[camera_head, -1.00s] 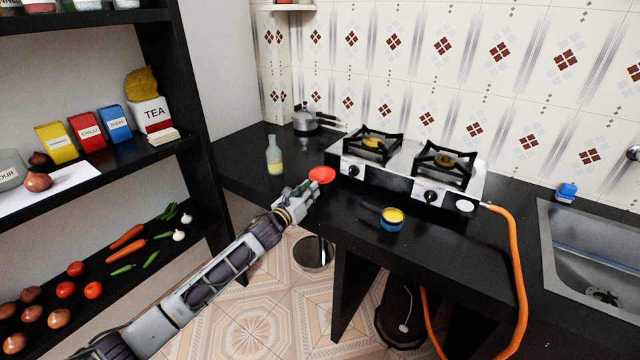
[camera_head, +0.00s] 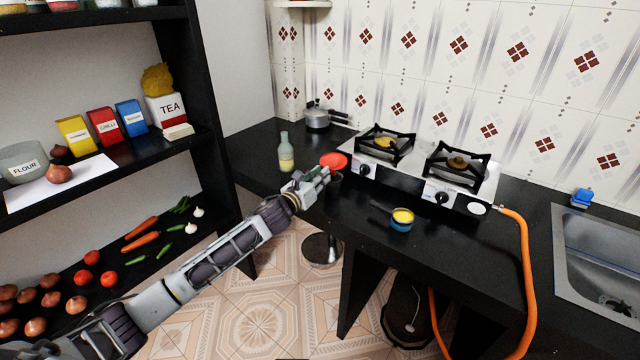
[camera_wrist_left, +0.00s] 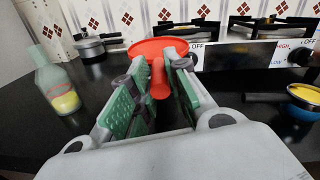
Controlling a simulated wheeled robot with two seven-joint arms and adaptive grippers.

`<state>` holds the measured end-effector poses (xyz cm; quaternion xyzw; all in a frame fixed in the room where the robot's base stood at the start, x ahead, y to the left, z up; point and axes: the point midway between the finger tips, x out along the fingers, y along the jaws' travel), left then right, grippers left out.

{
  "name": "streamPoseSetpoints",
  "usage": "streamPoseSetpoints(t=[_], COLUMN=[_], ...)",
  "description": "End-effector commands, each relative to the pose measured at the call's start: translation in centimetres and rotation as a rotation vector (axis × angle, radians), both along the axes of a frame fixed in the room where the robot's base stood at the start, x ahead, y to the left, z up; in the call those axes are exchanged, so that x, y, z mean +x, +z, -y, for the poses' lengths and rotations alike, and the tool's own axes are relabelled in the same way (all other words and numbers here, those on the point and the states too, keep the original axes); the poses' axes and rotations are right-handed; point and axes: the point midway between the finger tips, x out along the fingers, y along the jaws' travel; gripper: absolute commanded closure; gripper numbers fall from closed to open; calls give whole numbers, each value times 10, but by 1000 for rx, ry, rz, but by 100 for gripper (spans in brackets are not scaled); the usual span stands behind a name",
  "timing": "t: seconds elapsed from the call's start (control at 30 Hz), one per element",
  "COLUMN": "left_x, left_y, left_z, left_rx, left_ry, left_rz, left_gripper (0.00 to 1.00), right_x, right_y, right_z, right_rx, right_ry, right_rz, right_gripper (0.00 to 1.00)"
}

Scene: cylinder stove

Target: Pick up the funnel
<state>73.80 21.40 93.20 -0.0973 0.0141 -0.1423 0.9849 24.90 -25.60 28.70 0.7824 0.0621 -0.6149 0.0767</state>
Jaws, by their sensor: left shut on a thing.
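The red funnel (camera_head: 333,160) is at my left gripper's tip, just left of the stove. My left gripper (camera_head: 318,178) is shut on it. In the left wrist view, the green-padded fingers (camera_wrist_left: 158,90) sit on both sides of the funnel's spout, and the wide funnel (camera_wrist_left: 158,47) rim faces away from me. In the head view the funnel is tilted and appears held above the black counter; the exact gap is unclear. My right gripper is not in view.
A glass bottle with yellow liquid (camera_head: 285,155) stands left of the gripper. A blue pan with yellow contents (camera_head: 402,222) sits on the counter to the right. The two-burner stove (camera_head: 420,172) is behind. A pot (camera_head: 318,119) stands at the back, and an orange hose (camera_head: 528,270) hangs at right.

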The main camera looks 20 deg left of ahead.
Motion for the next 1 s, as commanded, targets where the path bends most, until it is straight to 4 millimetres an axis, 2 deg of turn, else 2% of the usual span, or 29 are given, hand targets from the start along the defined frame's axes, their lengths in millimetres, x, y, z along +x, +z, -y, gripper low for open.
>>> streamPoseSetpoints(t=[0.03, 0.2, 0.4, 1.0], left_x=[0, 0, 0, 0], left_y=[10, 33, 49, 53], left_z=[0, 0, 0, 0], left_rx=[1, 2, 0, -1], left_ry=[-2, -2, -1, -1], left_rz=[3, 2, 1, 0], left_gripper=[100, 100, 100, 100], right_x=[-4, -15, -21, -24], right_y=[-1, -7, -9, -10], right_z=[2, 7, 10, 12], right_rx=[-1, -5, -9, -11], right_ry=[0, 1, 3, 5], right_rz=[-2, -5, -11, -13], right_gripper=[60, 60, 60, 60])
